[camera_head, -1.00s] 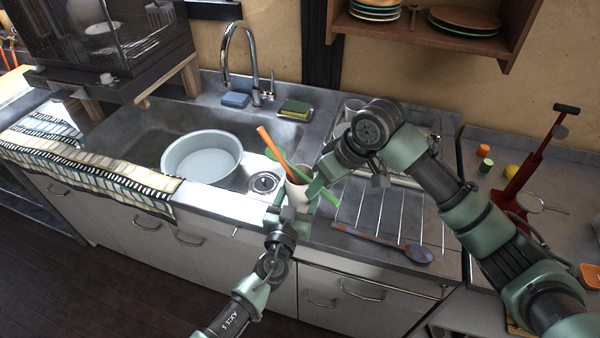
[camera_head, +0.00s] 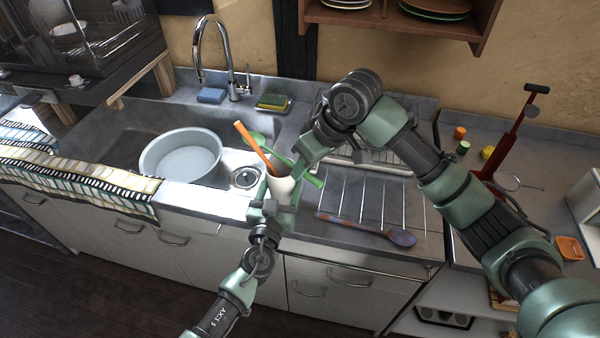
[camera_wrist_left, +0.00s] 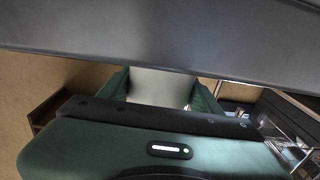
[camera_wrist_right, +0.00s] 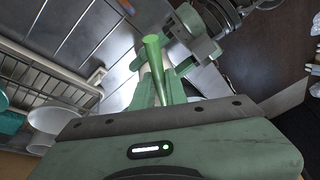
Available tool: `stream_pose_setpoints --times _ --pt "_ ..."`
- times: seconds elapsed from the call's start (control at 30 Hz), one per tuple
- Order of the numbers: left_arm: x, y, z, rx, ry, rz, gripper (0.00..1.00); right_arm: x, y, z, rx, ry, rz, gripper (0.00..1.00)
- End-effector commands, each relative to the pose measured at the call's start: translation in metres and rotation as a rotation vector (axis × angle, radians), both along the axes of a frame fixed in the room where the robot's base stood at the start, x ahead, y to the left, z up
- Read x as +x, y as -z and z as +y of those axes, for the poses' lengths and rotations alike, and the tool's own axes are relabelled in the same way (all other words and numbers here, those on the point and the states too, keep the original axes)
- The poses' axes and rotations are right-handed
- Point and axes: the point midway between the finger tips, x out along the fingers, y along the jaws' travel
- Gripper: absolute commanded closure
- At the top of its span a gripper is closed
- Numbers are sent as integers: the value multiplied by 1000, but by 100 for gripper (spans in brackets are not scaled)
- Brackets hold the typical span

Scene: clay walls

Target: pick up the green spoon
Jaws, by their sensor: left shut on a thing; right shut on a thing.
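The green spoon (camera_head: 255,139) is in my right gripper (camera_head: 298,166), which is shut on it. Its bowl points up and left, and the bright green handle end sticks out at the lower right, slanting across above the white cup (camera_head: 280,188). The handle also shows between the fingers in the right wrist view (camera_wrist_right: 155,68). My left gripper (camera_head: 276,200) is shut on the cup from the front, and the cup's pale wall shows in the left wrist view (camera_wrist_left: 160,88). An orange utensil (camera_head: 250,139) leans in the cup. The middle of the spoon is partly hidden by my right gripper.
A pale round basin (camera_head: 180,160) sits in the sink at left. A purplish spoon (camera_head: 370,229) lies on the ridged drainboard (camera_head: 360,195). The faucet (camera_head: 215,45) stands behind. A red tool (camera_head: 513,135) is on the right counter; a shelf (camera_head: 400,25) hangs above.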

Motion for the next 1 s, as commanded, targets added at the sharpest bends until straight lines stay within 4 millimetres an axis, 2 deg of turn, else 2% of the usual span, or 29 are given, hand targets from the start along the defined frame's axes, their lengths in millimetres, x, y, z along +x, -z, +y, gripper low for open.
stream_pose_setpoints --times 0.03,0.3,0.5,0.77,0.87,1.0 --pt "0 0 0 0 0 0 98 1 -15 1 4 -1 -8 100" --pt "0 0 0 0 0 0 98 1 -90 1 2 -1 -7 100" --pt "0 0 0 0 0 0 98 1 -133 1 1 -1 -4 100" --pt "0 0 0 0 0 0 98 1 -160 6 -15 55 19 100" --pt "0 0 0 0 0 0 98 1 -167 14 -50 168 65 100" --pt "0 0 0 0 1 0 98 5 -177 23 -108 404 170 100"
